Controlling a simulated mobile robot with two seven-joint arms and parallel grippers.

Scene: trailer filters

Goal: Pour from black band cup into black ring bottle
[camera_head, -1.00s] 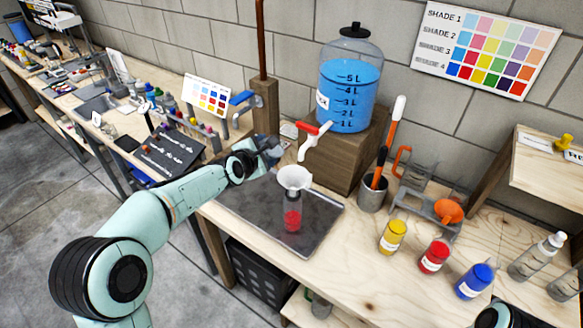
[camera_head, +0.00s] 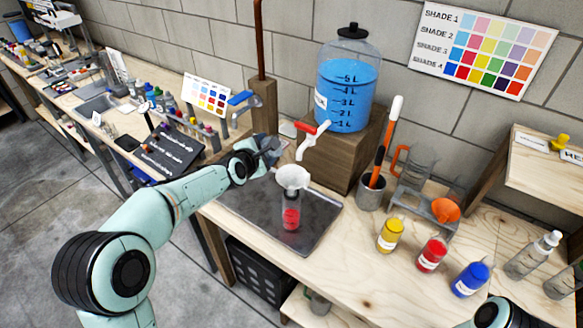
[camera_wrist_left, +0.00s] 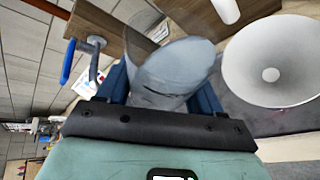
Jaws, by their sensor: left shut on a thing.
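My left gripper (camera_head: 262,153) is shut on a clear greyish cup (camera_wrist_left: 172,72), held above the back left of the tray. The cup's mouth faces the wrist camera; its band and contents are not clear. A white funnel (camera_head: 293,177) sits in the top of a clear bottle (camera_head: 291,200) that stands upright on the tray, with red liquid in its lower part. The funnel (camera_wrist_left: 272,62) is just right of the cup in the left wrist view, apart from it in the picture. My right gripper is not in view.
The dark metal tray (camera_head: 318,232) lies on the wooden bench. A blue-filled dispenser (camera_head: 347,85) with a red-handled tap (camera_head: 312,136) stands behind. A tool pot (camera_head: 371,193) and yellow (camera_head: 390,235), red (camera_head: 432,254) and blue (camera_head: 472,279) bottles stand to the right.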

